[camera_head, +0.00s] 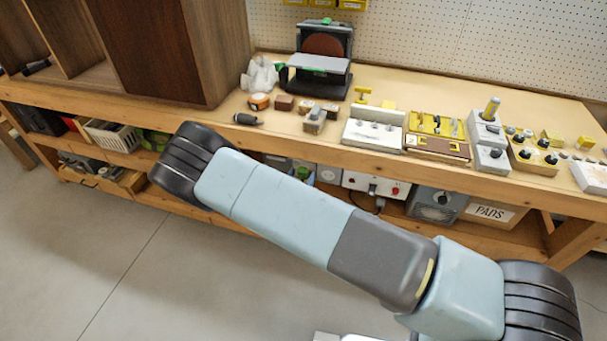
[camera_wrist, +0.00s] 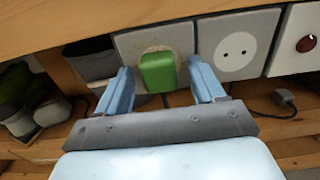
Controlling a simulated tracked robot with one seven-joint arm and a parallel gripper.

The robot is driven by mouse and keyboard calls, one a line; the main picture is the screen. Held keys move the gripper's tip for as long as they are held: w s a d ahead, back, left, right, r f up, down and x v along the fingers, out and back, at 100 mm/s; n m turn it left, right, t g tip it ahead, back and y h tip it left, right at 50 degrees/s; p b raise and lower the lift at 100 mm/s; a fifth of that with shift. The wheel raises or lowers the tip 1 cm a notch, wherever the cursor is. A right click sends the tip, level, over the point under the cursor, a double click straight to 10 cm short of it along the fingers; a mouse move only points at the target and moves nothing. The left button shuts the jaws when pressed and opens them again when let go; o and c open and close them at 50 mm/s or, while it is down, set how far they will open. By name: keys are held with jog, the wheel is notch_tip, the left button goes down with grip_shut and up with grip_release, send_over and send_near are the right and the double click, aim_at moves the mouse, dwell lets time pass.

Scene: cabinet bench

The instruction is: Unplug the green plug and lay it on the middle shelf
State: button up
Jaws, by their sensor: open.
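The green plug (camera_wrist: 158,72) sits in a pale square socket plate (camera_wrist: 128,45) under the bench edge in the wrist view. My gripper (camera_wrist: 160,68) is open, with one blue finger on each side of the plug. A gap shows between the plug and each finger; I cannot tell whether the fingers reach its full depth. The gripper is not seen in the head view. A wooden cabinet (camera_head: 155,45) stands at the left on the bench in the head view; I cannot make out which surface is the middle shelf.
A white two-hole socket (camera_wrist: 235,52) and a red-button panel (camera_wrist: 306,42) are right of the plug. A grey plug on a cable (camera_wrist: 285,97) hangs lower right. A dark container (camera_wrist: 90,58) is close left. The bench top (camera_head: 420,88) overhangs; several tools stand on it.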

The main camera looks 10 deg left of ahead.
jog(key=shift+c, duration=0.3)
grip_shut()
dwell(0.6)
jog(key=shift+s, duration=0.15)
jog(key=shift+s+a, duration=0.15)
jog(key=shift+s, duration=1.3)
jog(key=shift+s+a, duration=0.1)
jog(key=shift+s, duration=1.3)
